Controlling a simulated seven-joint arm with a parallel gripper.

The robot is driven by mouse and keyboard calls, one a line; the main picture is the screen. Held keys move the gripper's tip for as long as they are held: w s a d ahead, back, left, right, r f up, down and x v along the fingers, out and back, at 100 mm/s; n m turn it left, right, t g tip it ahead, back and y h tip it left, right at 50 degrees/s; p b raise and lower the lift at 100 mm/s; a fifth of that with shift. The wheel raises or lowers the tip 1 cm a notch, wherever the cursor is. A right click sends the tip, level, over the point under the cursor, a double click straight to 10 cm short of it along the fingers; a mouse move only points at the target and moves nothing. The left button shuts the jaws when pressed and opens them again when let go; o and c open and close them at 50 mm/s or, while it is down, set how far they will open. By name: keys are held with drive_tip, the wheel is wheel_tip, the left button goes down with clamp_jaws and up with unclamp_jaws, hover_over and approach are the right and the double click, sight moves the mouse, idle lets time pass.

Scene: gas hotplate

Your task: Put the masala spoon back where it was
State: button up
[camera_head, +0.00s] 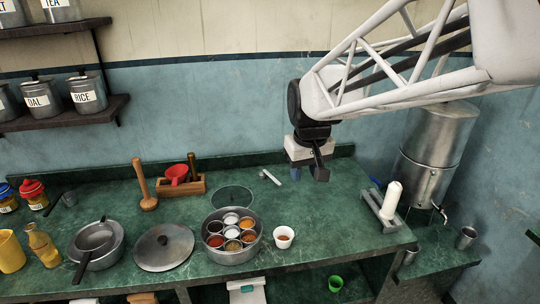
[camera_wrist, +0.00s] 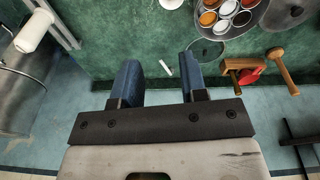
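My gripper (camera_wrist: 160,62) is open and empty, its two blue fingers well apart in the wrist view. In the head view my gripper (camera_head: 309,174) hangs over the back of the green counter. A small pale, slender object (camera_head: 270,177) lies on the counter just left of it; it also shows between and beyond the fingers in the wrist view (camera_wrist: 165,68). I cannot tell for sure whether it is the masala spoon. The round steel masala box (camera_head: 207,244) stands open at the front, with several cups of coloured spices. I see no spoon clearly in it.
A clear round lid (camera_head: 233,196) lies behind the box. A small white cup (camera_head: 284,238) stands to the box's right, a steel lid (camera_head: 164,248) to its left. A wooden holder with a red item (camera_head: 177,174) and a white roller stand (camera_head: 391,201) flank the free back area.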

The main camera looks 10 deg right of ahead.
drive_tip(key=s+f+m, duration=0.1)
drive_tip(key=s+f, duration=0.1)
drive_tip(key=s, duration=1.7)
drive_tip(key=shift+s+m+t, duration=0.25)
drive_tip(key=shift+m+t, duration=0.05)
drive_tip(key=shift+t, duration=0.1)
